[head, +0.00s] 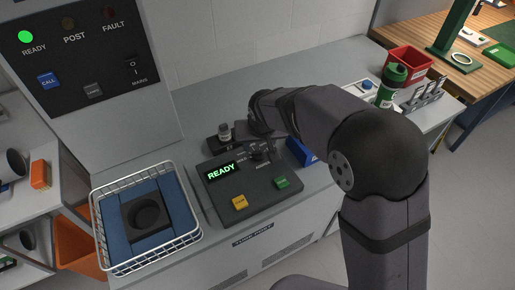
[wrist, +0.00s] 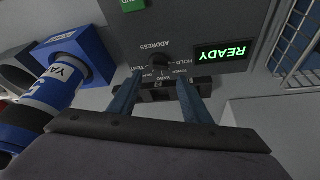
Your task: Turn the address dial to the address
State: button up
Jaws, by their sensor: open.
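The address dial (wrist: 158,62) is a small dark knob on the grey console (wrist: 205,25), with "ADDRESS" printed beside it, upside down in the wrist view. Small position labels ring it; most are too small to read, and I cannot tell which one it points to. In the head view the dial (head: 258,153) sits at the console's upper right. The green "READY" display (head: 221,172) is lit. My gripper (wrist: 159,76) is open, its two blue-grey fingers either side of the dial in the wrist view; I cannot tell whether they touch it. The fingers are mostly hidden in the head view.
A yellow button (head: 240,202) and a green button (head: 282,182) sit on the console front. A wire basket (head: 188,238) with a blue-lined black piece stands left. A blue box (wrist: 88,52) and a blue labelled canister (wrist: 55,85) are close to my gripper's left in the wrist view.

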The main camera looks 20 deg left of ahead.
aim_at(257, 152)
jog(key=shift+p+x, duration=0.8)
jog(key=shift+x, duration=2.2)
jog(key=c, duration=1)
